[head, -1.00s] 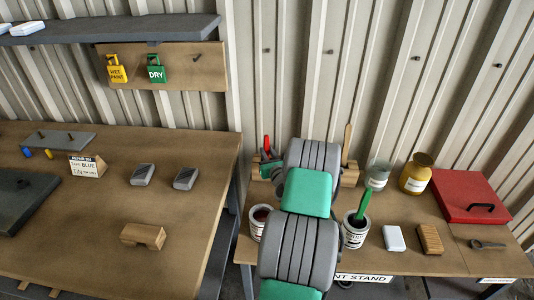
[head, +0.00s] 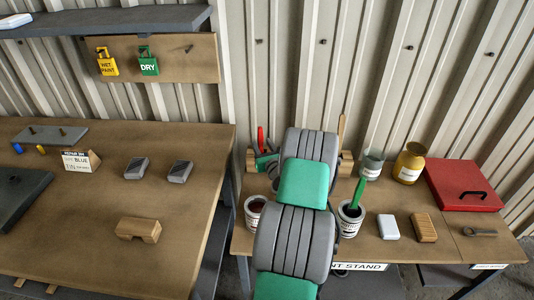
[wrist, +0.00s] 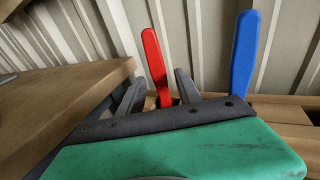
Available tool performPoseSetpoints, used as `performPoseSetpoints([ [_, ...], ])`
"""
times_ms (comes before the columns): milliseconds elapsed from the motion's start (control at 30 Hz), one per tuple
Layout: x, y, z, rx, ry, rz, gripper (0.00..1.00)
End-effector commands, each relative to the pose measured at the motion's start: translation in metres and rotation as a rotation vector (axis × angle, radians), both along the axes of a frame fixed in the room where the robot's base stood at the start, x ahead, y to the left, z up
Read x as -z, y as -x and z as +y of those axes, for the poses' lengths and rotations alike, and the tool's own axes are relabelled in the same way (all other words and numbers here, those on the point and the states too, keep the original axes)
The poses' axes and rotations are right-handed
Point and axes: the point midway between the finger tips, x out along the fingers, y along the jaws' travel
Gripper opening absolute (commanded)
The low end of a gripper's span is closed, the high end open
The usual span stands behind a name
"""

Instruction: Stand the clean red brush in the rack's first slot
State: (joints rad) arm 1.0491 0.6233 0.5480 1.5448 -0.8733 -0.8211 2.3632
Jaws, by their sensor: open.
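The red brush (wrist: 155,65) shows only its handle in the wrist view, upright and leaning slightly left. Its bristles are hidden behind my gripper. In the head view its red handle (head: 261,140) stands near the left end of the wooden rack (head: 346,163), which my arm mostly hides. My gripper (wrist: 158,88) is open, with one finger on each side of the red handle as seen from the wrist. Contact cannot be told. A blue handle (wrist: 243,52) stands to the right in the wrist view. The slots are not visible.
A wooden-handled brush (head: 341,130) stands at the rack's right end. Cans (head: 255,208) stand on both sides of my arm, one holding a green-handled brush (head: 357,194). A glass jar (head: 372,164), yellow jar (head: 409,163) and red box (head: 462,185) are to the right. The workbench (head: 90,235) is left.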

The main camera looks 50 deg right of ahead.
Motion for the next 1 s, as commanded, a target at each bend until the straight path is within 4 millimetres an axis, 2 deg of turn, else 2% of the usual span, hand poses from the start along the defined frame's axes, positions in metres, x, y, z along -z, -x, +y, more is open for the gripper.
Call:
performPoseSetpoints([
  [200,-0.003,0.051,0.026,0.005,-0.004,-0.001,0.41],
  [400,-0.008,0.084,0.044,0.003,-0.002,-0.001,0.41],
  [533,-0.01,0.091,0.049,0.001,-0.001,-0.002,0.41],
  [833,-0.011,0.091,0.049,0.001,0.0,-0.001,0.41],
  [1000,-0.03,0.09,0.049,0.0,0.0,-0.001,0.41],
])
